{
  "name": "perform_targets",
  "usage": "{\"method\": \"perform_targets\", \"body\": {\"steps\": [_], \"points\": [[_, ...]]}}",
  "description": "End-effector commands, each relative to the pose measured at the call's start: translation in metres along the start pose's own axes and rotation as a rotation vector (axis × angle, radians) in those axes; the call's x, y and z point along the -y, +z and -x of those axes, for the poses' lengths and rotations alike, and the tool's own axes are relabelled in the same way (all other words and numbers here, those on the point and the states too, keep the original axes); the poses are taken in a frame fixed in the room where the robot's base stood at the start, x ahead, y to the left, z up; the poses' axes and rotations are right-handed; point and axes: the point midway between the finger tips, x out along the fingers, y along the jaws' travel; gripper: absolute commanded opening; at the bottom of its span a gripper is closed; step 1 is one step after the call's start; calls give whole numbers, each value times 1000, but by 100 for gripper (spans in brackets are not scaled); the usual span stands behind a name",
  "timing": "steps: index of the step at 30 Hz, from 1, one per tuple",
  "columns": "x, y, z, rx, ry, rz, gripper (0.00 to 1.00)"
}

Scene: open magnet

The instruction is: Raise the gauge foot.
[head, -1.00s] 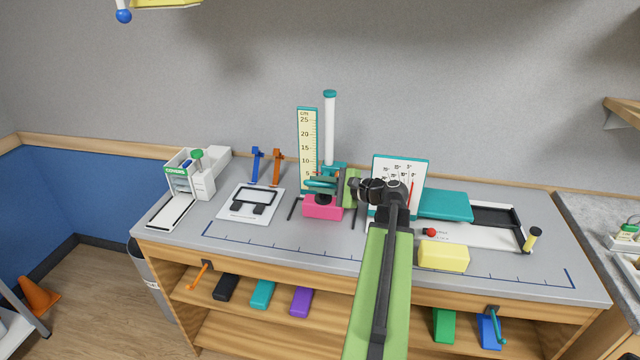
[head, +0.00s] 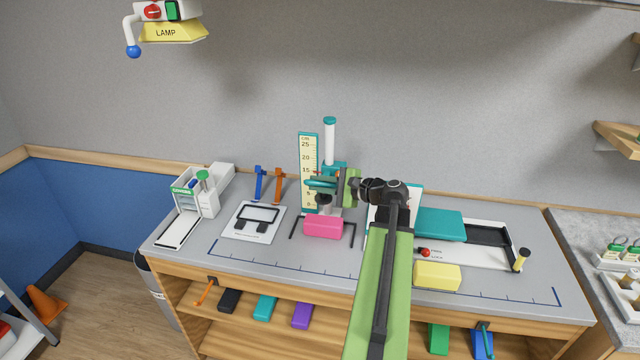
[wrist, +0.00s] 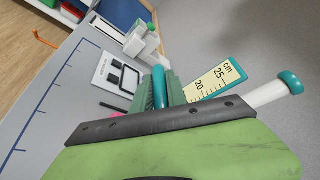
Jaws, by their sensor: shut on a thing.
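The height gauge stands at the back of the bench, with a white post (head: 329,145) capped in teal and a yellow centimetre scale (head: 308,165). My gripper (head: 322,184) is shut on the gauge's teal handle (head: 312,183), partly hidden by the fingers. In the wrist view the teal handle (wrist: 159,88) lies between the fingers. The dark gauge foot (head: 324,202) hangs just below my gripper, above the pink block (head: 323,227), with a gap between them. The handle is level with roughly the lower-middle part of the scale.
A white plate with a black frame (head: 252,219) lies left of the gauge, with blue and orange stands (head: 278,186) behind. A teal slab (head: 440,224) and a yellow block (head: 437,275) are to the right. The space above the gauge carriage is clear.

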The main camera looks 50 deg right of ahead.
Motion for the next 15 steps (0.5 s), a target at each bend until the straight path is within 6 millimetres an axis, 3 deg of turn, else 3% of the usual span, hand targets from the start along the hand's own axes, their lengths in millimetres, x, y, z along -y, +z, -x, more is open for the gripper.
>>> {"method": "perform_targets", "body": {"steps": [1,5,15], "points": [[22,13,6,0,-3,-1,0],[42,25,10,0,-3,-1,0],[43,26,11,0,-3,-1,0]]}}
